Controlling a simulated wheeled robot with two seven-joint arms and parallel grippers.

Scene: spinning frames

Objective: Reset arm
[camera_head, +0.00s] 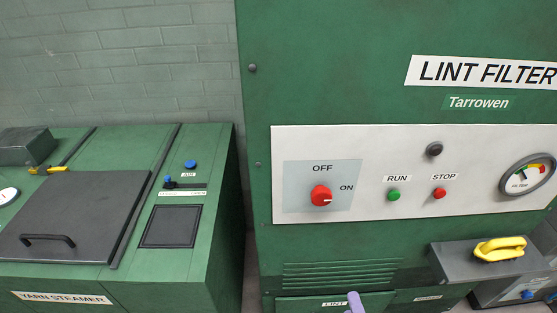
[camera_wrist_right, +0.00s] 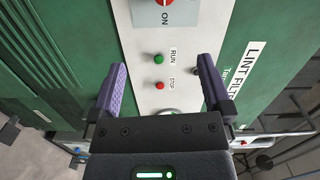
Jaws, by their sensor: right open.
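My right gripper (camera_wrist_right: 161,62) is open and empty in the right wrist view, its two purple fingers spread wide in front of the white panel. One purple fingertip (camera_head: 356,302) shows at the bottom edge of the head view, in front of the lint drawer; its arm is out of frame. My left gripper does not show. The lint filter machine's red knob (camera_head: 321,196) has its white mark towards ON. It also shows at the top of the wrist view (camera_wrist_right: 166,2). The green RUN button (camera_head: 393,195) and red STOP button (camera_head: 439,193) sit right of the knob.
The green yarn steamer (camera_head: 216,245) stands at left with its dark lid (camera_head: 75,215) shut. A grey box with a yellow handle (camera_head: 499,248) juts out at lower right. The filter gauge (camera_head: 527,177) is at the panel's right end. A narrow gap separates the two machines.

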